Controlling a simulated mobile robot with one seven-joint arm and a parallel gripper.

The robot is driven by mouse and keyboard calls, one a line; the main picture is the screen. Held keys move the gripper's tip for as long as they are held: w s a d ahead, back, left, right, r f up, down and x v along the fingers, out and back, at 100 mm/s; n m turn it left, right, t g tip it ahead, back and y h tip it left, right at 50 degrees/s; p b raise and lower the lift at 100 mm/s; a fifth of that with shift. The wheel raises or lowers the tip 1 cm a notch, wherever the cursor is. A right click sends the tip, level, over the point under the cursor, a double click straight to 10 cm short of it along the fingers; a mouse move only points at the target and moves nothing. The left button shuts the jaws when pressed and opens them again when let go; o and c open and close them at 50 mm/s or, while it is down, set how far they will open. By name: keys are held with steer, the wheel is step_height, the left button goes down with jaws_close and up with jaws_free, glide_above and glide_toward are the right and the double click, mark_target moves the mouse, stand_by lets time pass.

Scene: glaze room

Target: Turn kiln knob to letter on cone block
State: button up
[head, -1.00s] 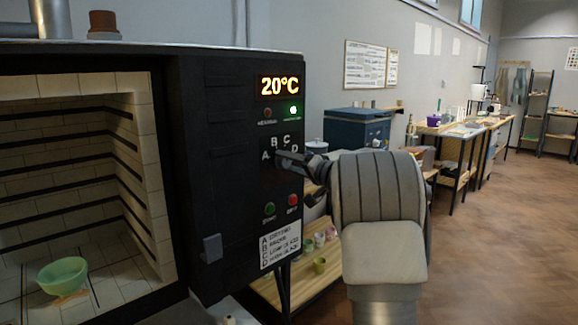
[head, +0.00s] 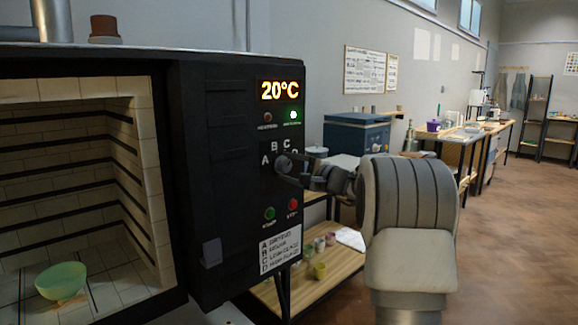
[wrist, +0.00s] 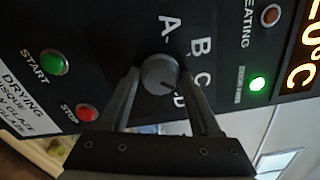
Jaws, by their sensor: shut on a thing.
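The kiln knob (wrist: 160,76) is a round grey dial on the black control panel, with letters A, B, C and D around it. Its dark pointer line points toward D in the wrist view. My gripper (wrist: 161,72) has one finger on each side of the knob and is shut on it. In the head view the knob (head: 283,163) is partly hidden by my gripper (head: 291,167). I cannot make out a cone block or a letter on one. A small orange-brown piece (head: 72,312) lies by the bowl in the kiln, too small to read.
The open kiln chamber at left holds a green bowl (head: 62,281). The display (head: 280,90) reads 20°C, with a lit green lamp (head: 293,114) below. Start button (head: 269,213) and stop button (head: 293,205) sit under the knob. A low shelf (head: 325,285) with small pots stands behind.

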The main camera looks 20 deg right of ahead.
steer(key=m+p, duration=0.2)
steer(key=m, duration=0.3)
steer(key=shift+m, duration=0.4)
stand_by(0.3)
steer(key=o, duration=1.2)
steer(key=shift+s+p, duration=0.1)
steer(key=shift+p, duration=0.2)
steer(key=p+v, duration=0.1)
steer(key=v, duration=1.6)
steer(key=shift+p, duration=0.3)
steer(key=shift+s+d, duration=0.1)
